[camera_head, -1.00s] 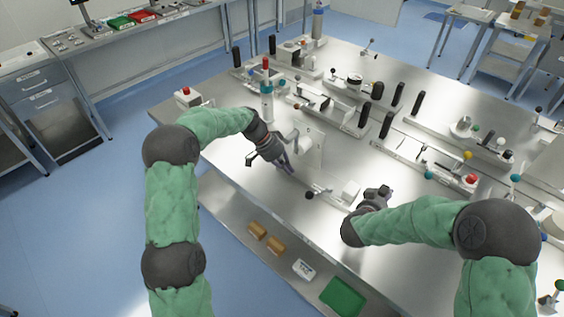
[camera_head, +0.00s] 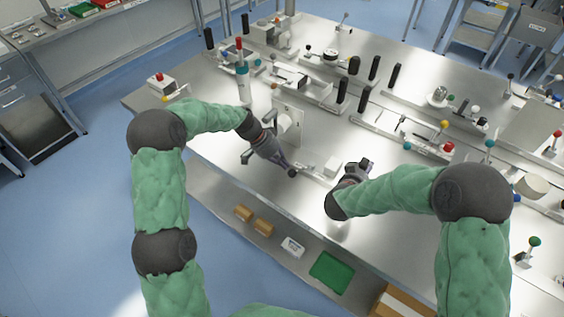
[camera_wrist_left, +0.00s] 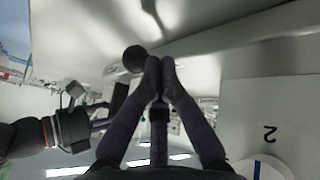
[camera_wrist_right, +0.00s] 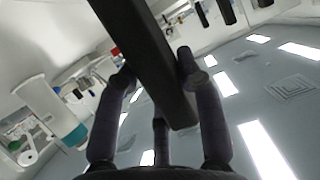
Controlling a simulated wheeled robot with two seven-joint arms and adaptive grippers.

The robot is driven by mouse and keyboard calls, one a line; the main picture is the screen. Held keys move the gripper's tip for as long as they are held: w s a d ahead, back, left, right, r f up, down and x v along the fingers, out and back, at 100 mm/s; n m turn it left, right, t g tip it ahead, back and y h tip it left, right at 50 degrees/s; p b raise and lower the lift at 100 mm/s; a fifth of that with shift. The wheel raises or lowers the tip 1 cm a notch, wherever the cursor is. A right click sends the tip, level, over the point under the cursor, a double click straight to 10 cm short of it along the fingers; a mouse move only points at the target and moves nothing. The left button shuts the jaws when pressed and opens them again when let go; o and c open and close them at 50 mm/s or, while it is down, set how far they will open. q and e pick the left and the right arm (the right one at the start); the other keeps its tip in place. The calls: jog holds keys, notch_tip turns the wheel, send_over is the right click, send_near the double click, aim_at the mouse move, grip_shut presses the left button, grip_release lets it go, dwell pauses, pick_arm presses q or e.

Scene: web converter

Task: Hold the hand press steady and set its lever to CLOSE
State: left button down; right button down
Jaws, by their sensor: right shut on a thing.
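The hand press appears to be the low fixture with a white block (camera_head: 333,167) near the table's front edge; I see no CLOSE mark. Its lever ends in a black ball knob (camera_head: 292,173), also in the left wrist view (camera_wrist_left: 135,58). My left gripper (camera_head: 288,170) is beside the knob; in the left wrist view its fingertips (camera_wrist_left: 160,65) meet with nothing seen between them, and the knob is just left of them. My right gripper (camera_head: 362,166) is right of the white block. In the right wrist view its fingers (camera_wrist_right: 158,75) are shut on a black bar (camera_wrist_right: 140,45).
A white upright plate (camera_head: 290,118) stands behind my left gripper. A white cylinder with a teal band (camera_head: 242,85) stands at the left. Several fixtures with black handles and coloured knobs fill the back. A lower shelf holds a green tray (camera_head: 331,272).

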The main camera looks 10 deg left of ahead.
pick_arm(q)
jog(key=shift+s, duration=0.15)
jog(key=shift+s+d+n, duration=0.15)
jog(key=shift+s+n, duration=0.05)
jog(key=shift+n, duration=0.1)
jog(key=shift+s+d+n+t, duration=0.15)
jog(key=shift+s+n+t, duration=0.25)
jog(key=shift+n, duration=0.1)
jog(key=shift+s+d+n+t+y, duration=0.3)
jog(key=shift+s+d+n+t, duration=0.2)
jog(key=shift+s+n, duration=0.3)
jog(key=s+d+n+t+y, duration=0.1)
jog(key=s+d+n, duration=0.1)
jog(key=n, duration=0.1)
jog(key=shift+f, duration=0.1)
jog(key=shift+s+d, duration=0.4)
jog(key=shift+d, duration=0.25)
jog(key=shift+s+d, duration=0.4)
jog(key=shift+d, duration=0.2)
jog(key=shift+s+d+f, duration=0.1)
jog(key=shift+s+d, duration=0.05)
jog(key=shift+d, duration=0.35)
jog(key=shift+s+d, duration=0.15)
jog(key=shift+d, duration=0.35)
